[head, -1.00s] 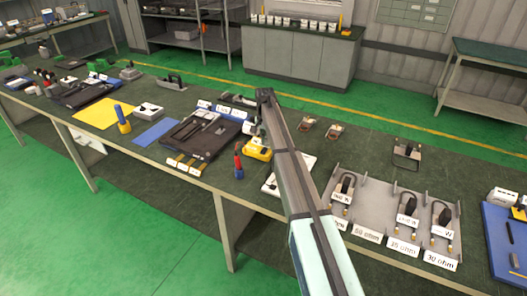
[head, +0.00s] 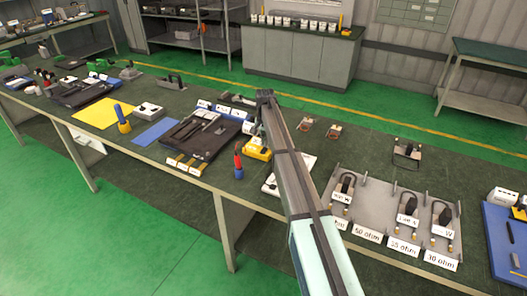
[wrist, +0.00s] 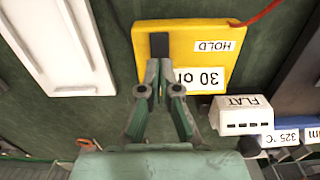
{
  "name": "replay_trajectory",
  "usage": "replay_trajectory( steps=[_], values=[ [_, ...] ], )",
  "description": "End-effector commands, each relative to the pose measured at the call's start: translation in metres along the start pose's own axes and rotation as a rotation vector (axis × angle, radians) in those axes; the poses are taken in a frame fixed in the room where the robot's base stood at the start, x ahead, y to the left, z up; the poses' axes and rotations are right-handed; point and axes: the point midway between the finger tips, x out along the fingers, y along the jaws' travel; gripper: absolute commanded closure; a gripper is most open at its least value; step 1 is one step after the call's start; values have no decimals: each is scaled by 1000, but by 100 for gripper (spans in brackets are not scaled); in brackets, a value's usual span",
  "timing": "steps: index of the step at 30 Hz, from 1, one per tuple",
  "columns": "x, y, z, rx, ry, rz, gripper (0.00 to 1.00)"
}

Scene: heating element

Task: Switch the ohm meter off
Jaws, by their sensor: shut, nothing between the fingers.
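The ohm meter (wrist: 190,32) is a yellow block in the wrist view, with a HOLD label, a dark upright bar (wrist: 159,44) on its left part and a white display (wrist: 203,78) reading "30 o…", partly covered by a finger. My gripper (wrist: 161,64) is shut and empty, its fingertips together in front of the meter at the lower end of the dark bar. I cannot tell whether they touch it. In the head view the yellow meter (head: 258,153) sits on the bench just left of my arm, partly hidden.
A white box labelled FLAT (wrist: 240,116) stands right of the meter, with a blue-edged label block (wrist: 283,138) beyond it. A white panel (wrist: 62,45) lies to the left. A red wire (wrist: 262,14) runs from the meter's upper right. Green bench surface shows between panel and meter.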

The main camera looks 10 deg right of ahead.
Motion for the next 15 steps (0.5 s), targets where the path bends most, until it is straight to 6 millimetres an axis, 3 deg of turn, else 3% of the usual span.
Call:
replay_trajectory(
  steps=[15],
  values=[
    [8,0,0,0,0,0,100]
  ],
)
